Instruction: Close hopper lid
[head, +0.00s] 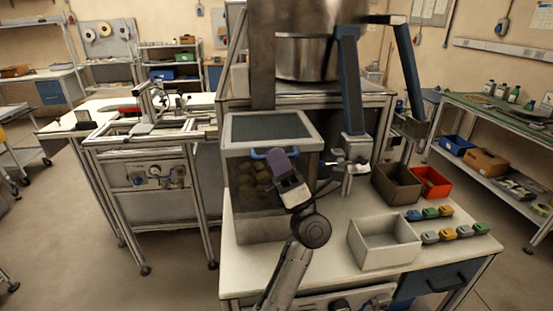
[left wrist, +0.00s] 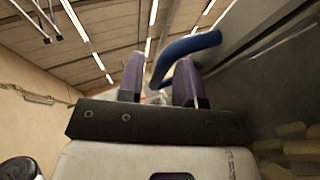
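The hopper (head: 243,215) is a clear-walled box at the left of the white table, with tan blocks inside. Its lid (head: 270,127), a dark panel in a pale frame, looks flat on top. A blue handle (head: 259,154) is on the lid's front edge; it also shows in the left wrist view (left wrist: 190,45). My left gripper (head: 279,160) is at the handle, in front of the hopper. In the left wrist view its purple fingers (left wrist: 160,86) are apart, and the handle runs down behind the right finger into the gap. Contact is unclear. My right gripper is not seen.
A large metal vessel (head: 306,58) stands behind the hopper. A white clamp-like fixture (head: 347,168) is close on its right. A grey bin (head: 384,243), brown bin (head: 397,184), red bin (head: 431,182) and several small coloured pieces (head: 444,224) occupy the table's right side.

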